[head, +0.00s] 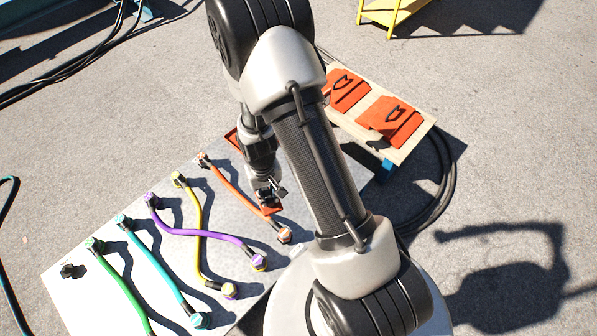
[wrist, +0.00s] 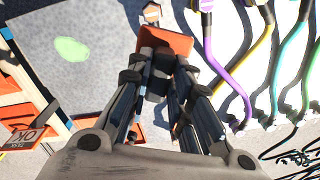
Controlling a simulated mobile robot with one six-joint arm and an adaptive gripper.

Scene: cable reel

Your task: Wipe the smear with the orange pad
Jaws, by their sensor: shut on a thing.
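My gripper (head: 268,188) is over the grey metal plate (head: 335,195) and is shut on the orange pad (head: 271,210). In the wrist view the pad (wrist: 172,42) sticks out past the fingertips (wrist: 160,78). I cannot tell whether the pad touches the plate. The smear (wrist: 70,50) is a pale green blotch on the plate, left of the pad and apart from it in the wrist view. In the head view the smear does not show; my arm covers part of the plate.
Orange (head: 234,186), yellow (head: 194,225), purple (head: 190,232), teal (head: 152,262) and green (head: 120,285) cables lie on the plate, the orange one close beside my gripper. A wooden bench (head: 425,135) with two orange pieces stands beyond the plate. A black cable coil (head: 440,200) lies on the ground.

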